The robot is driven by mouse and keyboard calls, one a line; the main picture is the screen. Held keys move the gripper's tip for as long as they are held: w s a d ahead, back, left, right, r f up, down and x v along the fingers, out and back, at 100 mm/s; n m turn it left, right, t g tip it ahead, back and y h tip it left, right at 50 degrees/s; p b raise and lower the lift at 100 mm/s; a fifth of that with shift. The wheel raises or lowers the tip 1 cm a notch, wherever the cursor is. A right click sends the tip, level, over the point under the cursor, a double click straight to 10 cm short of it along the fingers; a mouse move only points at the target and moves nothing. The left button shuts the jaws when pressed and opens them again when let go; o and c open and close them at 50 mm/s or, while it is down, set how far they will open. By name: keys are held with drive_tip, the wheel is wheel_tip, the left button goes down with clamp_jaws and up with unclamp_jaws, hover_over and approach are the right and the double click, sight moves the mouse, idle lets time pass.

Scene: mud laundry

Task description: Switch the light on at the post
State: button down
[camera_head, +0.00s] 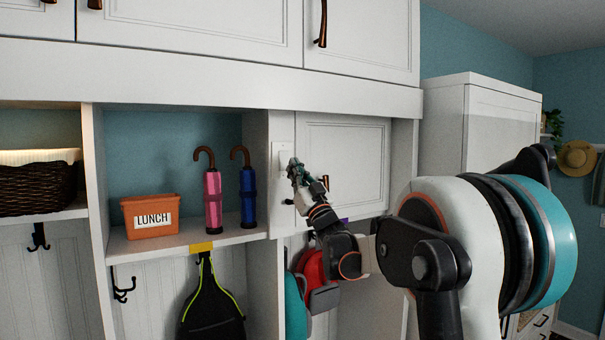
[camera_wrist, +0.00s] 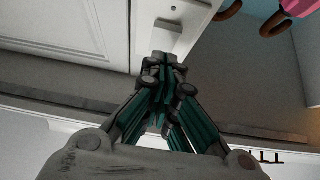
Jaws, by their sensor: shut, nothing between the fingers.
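The light switch (camera_head: 284,153) is a white plate on the white post (camera_head: 282,128) between the open cubby and the closed cabinet door. In the wrist view the switch plate (camera_wrist: 156,36) shows just beyond my fingertips. My gripper (camera_head: 293,165) is shut and empty, with its tips in front of the lower right part of the switch. In the wrist view my gripper (camera_wrist: 162,62) covers the plate's near end. I cannot tell whether the tips touch it. Whether the switch is up or down is too small to tell.
The cabinet door (camera_head: 345,158) is just right of the post. An orange lunch bin (camera_head: 150,229), a pink umbrella (camera_head: 213,200) and a blue umbrella (camera_head: 248,200) stand in the cubby at left. Bags hang below, including a black one (camera_head: 212,308).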

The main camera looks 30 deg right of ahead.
drive_tip(key=shift+w+f, duration=0.1)
drive_tip(key=shift+w, duration=0.9)
